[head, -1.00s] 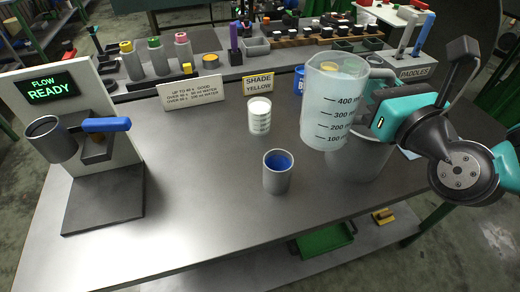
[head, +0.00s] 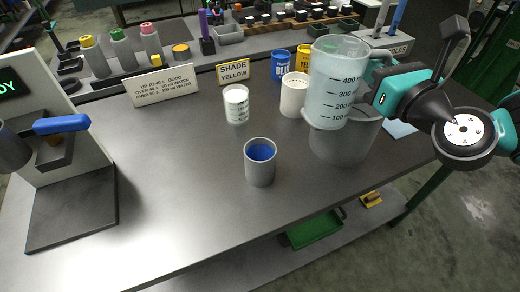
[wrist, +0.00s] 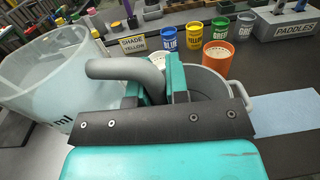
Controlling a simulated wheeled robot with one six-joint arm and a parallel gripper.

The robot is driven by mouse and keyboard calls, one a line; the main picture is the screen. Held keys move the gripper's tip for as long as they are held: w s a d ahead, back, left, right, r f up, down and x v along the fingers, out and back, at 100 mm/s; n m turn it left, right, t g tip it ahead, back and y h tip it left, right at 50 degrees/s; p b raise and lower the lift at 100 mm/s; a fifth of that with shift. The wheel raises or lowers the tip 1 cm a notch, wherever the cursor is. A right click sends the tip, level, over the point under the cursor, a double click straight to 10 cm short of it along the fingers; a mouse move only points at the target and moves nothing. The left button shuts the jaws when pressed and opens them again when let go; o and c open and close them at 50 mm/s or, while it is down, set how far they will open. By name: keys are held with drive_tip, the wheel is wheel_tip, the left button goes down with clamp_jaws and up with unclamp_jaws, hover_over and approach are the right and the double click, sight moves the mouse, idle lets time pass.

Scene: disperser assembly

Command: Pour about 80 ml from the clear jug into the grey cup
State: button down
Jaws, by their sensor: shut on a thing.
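The clear jug (head: 338,88), with printed volume marks, is upright in the head view, above and in front of a large grey pot (head: 345,143). My gripper (head: 379,78) is shut on the jug's grey handle, which also shows between the teal fingers in the wrist view (wrist: 125,72). The jug (wrist: 45,85) fills the left of that view; its liquid level is hard to tell. The grey cup (head: 259,172) stands upright on the table with blue inside, left of and nearer than the jug, apart from it.
A small marked beaker (head: 236,104) with white contents stands behind the cup. A white perforated container (head: 293,95) and coloured tins stand behind the jug. The flow stand (head: 75,205) is at the left. The table around the cup is clear.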

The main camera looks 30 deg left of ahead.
sight(360, 50)
drive_tip(key=shift+r, duration=0.2)
drive_tip(key=shift+s+a+r+n+p, duration=0.25)
drive_tip(key=shift+r+n+p, duration=0.25)
drive_tip(key=shift+p, duration=0.15)
drive_tip(key=shift+s+a+r+n+p, duration=0.2)
drive_tip(key=shift+r+n+p, duration=0.2)
drive_tip(key=shift+r+p, duration=0.15)
drive_tip(key=shift+s+a+n+h+p, duration=0.3)
drive_tip(key=shift+s+a+n+p, duration=0.15)
drive_tip(key=shift+n, duration=0.45)
drive_tip(key=shift+s+a+r+n+p, duration=0.2)
drive_tip(key=shift+a+r+n+p, duration=0.15)
drive_tip(key=shift+p, duration=0.3)
drive_tip(key=shift+s+a+n, duration=0.15)
drive_tip(key=shift+a+n, duration=0.05)
drive_tip(key=shift+n, duration=0.15)
drive_tip(key=shift+s+a+r+p, duration=0.1)
drive_tip(key=shift+s+r+p, duration=0.05)
drive_tip(key=shift+p, duration=0.35)
